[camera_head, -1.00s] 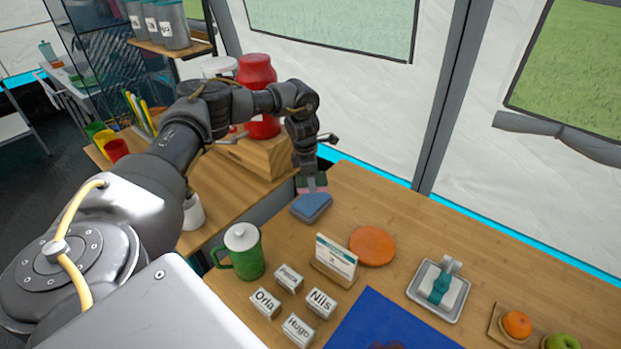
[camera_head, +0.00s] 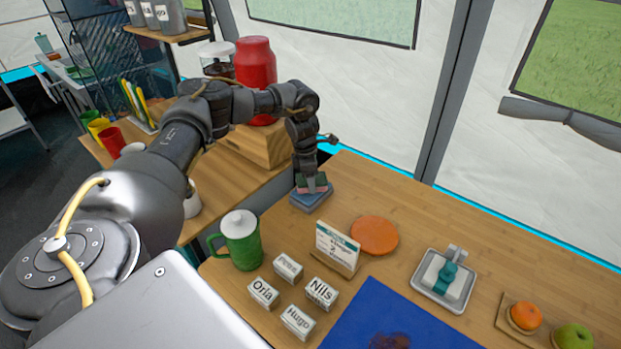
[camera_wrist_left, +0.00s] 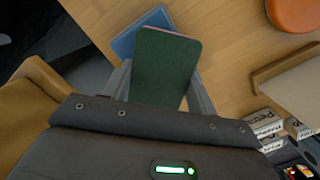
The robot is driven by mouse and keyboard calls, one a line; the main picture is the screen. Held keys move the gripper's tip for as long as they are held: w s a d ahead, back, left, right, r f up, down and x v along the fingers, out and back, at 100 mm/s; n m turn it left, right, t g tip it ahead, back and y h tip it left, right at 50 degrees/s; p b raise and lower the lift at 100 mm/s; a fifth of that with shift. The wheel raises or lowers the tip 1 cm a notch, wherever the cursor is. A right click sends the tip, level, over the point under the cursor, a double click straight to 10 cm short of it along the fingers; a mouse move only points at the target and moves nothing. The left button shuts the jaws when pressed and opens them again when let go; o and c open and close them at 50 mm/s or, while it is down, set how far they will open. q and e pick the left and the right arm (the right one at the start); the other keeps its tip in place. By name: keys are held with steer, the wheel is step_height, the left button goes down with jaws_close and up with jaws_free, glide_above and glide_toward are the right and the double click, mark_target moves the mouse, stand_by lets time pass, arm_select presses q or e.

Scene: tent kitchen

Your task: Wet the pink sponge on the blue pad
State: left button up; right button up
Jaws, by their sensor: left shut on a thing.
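The pink sponge (camera_head: 313,187) has a dark green top layer. In the head view it sits over the far part of the blue pad (camera_head: 306,203), seemingly resting on it, though the contact is hard to see. My left gripper (camera_head: 311,178) points down and is shut on the sponge. In the left wrist view the sponge's green face (camera_wrist_left: 163,68) fills the space between the fingers, with a thin pink edge at its far side. The blue pad (camera_wrist_left: 124,45) shows beyond and left of it, partly covered. My right gripper is in no view.
A wooden box (camera_head: 258,145) with a red jar (camera_head: 256,75) stands behind my arm. Bare tabletop lies right of the pad.

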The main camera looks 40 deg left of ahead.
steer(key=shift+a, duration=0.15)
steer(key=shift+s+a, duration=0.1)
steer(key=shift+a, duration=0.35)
arm_select(q)
steer(key=shift+f, duration=0.4)
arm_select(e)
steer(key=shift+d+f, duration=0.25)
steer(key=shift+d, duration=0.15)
arm_select(q)
steer(key=shift+f+b, duration=0.45)
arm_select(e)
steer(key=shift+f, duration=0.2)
